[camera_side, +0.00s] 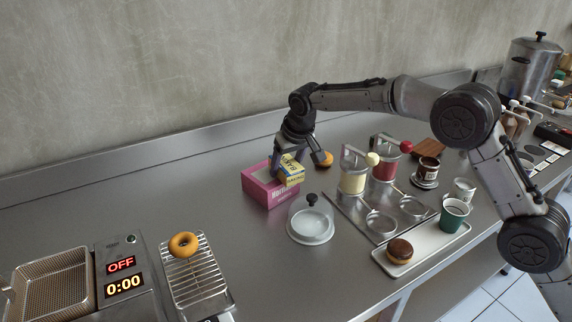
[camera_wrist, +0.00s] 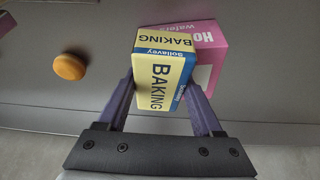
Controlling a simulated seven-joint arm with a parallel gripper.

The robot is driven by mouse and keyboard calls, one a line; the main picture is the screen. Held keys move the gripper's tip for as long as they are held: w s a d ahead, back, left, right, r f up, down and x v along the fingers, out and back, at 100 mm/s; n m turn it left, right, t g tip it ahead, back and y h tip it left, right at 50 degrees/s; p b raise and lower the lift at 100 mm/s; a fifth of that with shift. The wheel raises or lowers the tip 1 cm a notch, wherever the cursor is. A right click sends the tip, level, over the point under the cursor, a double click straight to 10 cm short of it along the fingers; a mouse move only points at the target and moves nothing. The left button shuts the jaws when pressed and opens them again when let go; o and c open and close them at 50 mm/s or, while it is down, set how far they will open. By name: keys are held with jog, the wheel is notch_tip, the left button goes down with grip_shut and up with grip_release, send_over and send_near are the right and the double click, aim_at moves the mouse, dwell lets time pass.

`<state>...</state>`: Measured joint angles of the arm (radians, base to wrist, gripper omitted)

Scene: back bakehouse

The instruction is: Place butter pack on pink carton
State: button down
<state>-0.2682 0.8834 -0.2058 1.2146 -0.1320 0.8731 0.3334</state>
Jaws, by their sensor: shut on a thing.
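The butter pack (camera_side: 291,170) is a yellow and blue block marked BAKING. My gripper (camera_wrist: 160,84) is shut on it, with one finger on each side in the wrist view, where the pack (camera_wrist: 160,80) fills the gap. The pink carton (camera_side: 265,195) stands on the steel counter. In the side view the pack is at the carton's upper right part. In the wrist view the carton (camera_wrist: 213,50) shows behind the pack and to its right, partly hidden. I cannot tell whether pack and carton touch.
A clear domed dish (camera_side: 311,226) stands just in front of the carton. A rack with jam and cream dispensers (camera_side: 353,178) is to the right. An orange-brown bun (camera_wrist: 69,66) lies behind my gripper. The counter left of the carton is clear.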

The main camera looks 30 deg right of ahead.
jog(key=shift+f, duration=0.15)
jog(key=shift+f, duration=0.1)
jog(key=shift+c, duration=1.4)
grip_release()
jog(key=shift+f, duration=0.25)
jog(key=shift+o, duration=1.2)
jog(key=shift+s+d+f, duration=0.1)
jog(key=shift+f, duration=0.05)
jog(key=v, duration=1.2)
jog(key=shift+w, duration=0.4)
jog(key=shift+v, duration=0.75)
